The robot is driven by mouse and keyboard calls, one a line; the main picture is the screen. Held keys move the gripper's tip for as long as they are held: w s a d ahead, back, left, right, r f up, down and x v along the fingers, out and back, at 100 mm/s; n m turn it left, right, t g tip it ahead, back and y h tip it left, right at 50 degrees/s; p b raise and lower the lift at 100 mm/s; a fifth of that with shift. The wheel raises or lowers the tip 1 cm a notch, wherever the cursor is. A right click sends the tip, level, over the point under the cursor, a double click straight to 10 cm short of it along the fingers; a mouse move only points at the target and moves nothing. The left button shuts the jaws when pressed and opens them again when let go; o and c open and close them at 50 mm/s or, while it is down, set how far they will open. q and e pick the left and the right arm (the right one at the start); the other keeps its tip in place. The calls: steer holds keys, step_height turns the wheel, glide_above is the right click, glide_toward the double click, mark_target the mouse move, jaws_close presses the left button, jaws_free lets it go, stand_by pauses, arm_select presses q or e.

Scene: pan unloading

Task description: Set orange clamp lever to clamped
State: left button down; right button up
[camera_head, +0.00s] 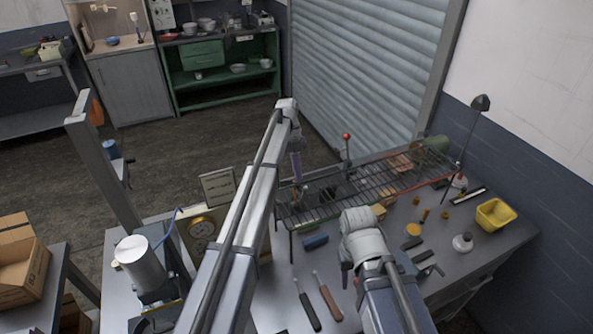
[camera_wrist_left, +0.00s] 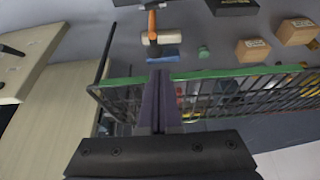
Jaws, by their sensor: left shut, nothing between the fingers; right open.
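I cannot make out an orange clamp lever for certain in either view. In the left wrist view, an orange handle (camera_wrist_left: 152,22) joins a pale cylindrical piece (camera_wrist_left: 157,38) on the grey surface, apart from my fingers. My left gripper (camera_head: 296,166) hangs down beside the wire rack (camera_head: 375,186) in the head view. Its dark fingers (camera_wrist_left: 160,102) are shut and empty, and overlap the rack's green edge (camera_wrist_left: 225,73) in the left wrist view. My right gripper (camera_head: 346,275) is low over the bench, mostly hidden by its own wrist.
A lever with a red ball knob (camera_head: 346,136) rises behind the rack. A yellow bin (camera_head: 495,215) stands at the bench's right. A gauge (camera_head: 202,229) and a silver cylinder (camera_head: 137,262) stand left.

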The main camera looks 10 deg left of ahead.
arm_select(q)
steer(key=b+x, duration=0.2)
steer(key=x, duration=0.2)
steer(key=shift+b, duration=0.3)
arm_select(e)
step_height(320, 180, down, 4)
steer(key=shift+r, duration=0.2)
